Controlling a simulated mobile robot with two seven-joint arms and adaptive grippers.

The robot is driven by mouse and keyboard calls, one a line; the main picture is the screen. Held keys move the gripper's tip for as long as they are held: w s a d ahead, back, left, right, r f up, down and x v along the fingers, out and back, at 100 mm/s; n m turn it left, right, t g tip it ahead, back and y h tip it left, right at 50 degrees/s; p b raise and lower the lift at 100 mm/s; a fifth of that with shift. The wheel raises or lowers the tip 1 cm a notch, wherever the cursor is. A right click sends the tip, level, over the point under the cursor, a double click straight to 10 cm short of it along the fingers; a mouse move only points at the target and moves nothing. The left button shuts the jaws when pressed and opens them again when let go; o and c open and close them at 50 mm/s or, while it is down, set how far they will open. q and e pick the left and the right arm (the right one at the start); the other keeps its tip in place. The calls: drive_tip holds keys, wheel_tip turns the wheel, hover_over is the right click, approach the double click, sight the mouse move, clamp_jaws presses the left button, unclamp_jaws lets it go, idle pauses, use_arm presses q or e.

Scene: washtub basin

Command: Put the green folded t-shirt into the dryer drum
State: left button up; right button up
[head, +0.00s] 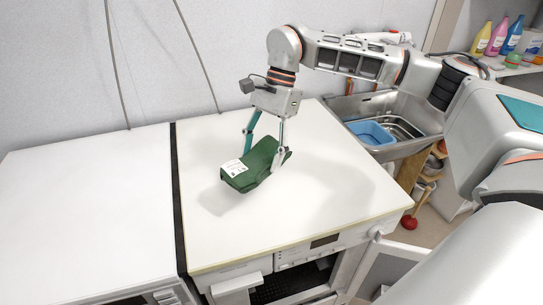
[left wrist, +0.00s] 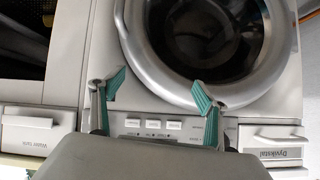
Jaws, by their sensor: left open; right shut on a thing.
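The green folded t-shirt (head: 254,168), with a white label on it, is tilted above or against the white top of the right-hand machine (head: 330,190); contact with the top is unclear. My right gripper (head: 265,158) is shut on the t-shirt from above. My left gripper (left wrist: 159,84) is open and empty in the left wrist view, in front of a machine's round door ring (left wrist: 140,65) with a dark interior. Which machine this is, and whether its door is open, I cannot tell. The left gripper does not show in the head view.
A second white machine top (head: 85,210) lies to the left, bare, across a dark gap. A sink (head: 415,148) with a blue basin (head: 370,133) stands at the right. Colored bottles (head: 497,38) stand on a shelf. A red object (head: 409,222) lies low at the right.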

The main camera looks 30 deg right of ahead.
sight(264, 141)
drive_tip(key=w+d+r+m+t, duration=0.1)
drive_tip(key=m, duration=0.2)
drive_tip(key=w+d+r+m+t, duration=0.1)
drive_tip(key=r+m, duration=0.1)
drive_tip(key=m, duration=0.1)
drive_tip(key=w+d+r+m+t+b, duration=0.1)
drive_tip(key=m, duration=0.2)
drive_tip(key=shift+w+r+m+t, duration=0.2)
drive_tip(key=shift+w+m+t, duration=0.05)
drive_tip(key=shift+m+t, duration=0.15)
drive_tip(key=w+d+r+m+t+h, duration=0.25)
drive_tip(key=d+r+m+h, duration=0.2)
drive_tip(key=m, duration=0.55)
drive_tip(key=shift+y, duration=0.45)
wheel_tip(264, 141, down, 14)
drive_tip(key=shift+w+a+f+b, duration=0.1)
drive_tip(key=shift+w+b, duration=0.05)
drive_tip(key=shift+b, duration=0.95)
wheel_tip(264, 141, down, 4)
drive_tip(key=shift+f, duration=0.4)
